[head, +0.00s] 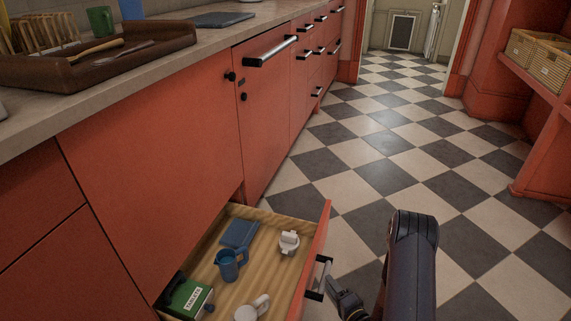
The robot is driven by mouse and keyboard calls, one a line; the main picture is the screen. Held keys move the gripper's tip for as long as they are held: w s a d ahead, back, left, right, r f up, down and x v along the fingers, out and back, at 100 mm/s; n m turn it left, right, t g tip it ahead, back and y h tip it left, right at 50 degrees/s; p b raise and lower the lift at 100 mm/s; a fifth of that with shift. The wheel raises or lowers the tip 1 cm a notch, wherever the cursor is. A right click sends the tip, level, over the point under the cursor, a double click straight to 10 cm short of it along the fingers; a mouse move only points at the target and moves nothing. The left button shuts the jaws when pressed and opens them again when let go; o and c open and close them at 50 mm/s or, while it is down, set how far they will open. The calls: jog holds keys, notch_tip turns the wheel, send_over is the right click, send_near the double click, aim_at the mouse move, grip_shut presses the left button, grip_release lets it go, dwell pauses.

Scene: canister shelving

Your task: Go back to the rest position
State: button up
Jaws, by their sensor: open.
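My arm (408,255) reaches down at the bottom right of the head view. My gripper (343,296) shows as a dark shape at the bottom edge, partly cut off. It is open, just right of the handle (320,277) of a pulled-out drawer (262,222). I see no object between its jaws, and I cannot tell whether it touches the handle.
The open drawer holds a blue mug (229,265), a blue flat item (239,233), a green box (188,298) and white items (289,243). Red cabinets (150,170) line the left. Shelves with baskets (548,62) stand right. The checkered floor (400,150) is clear ahead.

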aim_at(324, 275)
jog(key=b+x, duration=0.1)
jog(key=x, duration=0.3)
jog(key=shift+w+a, duration=0.25)
jog(key=shift+w, duration=0.25)
jog(key=shift+a, duration=0.2)
jog(key=shift+d, duration=0.1)
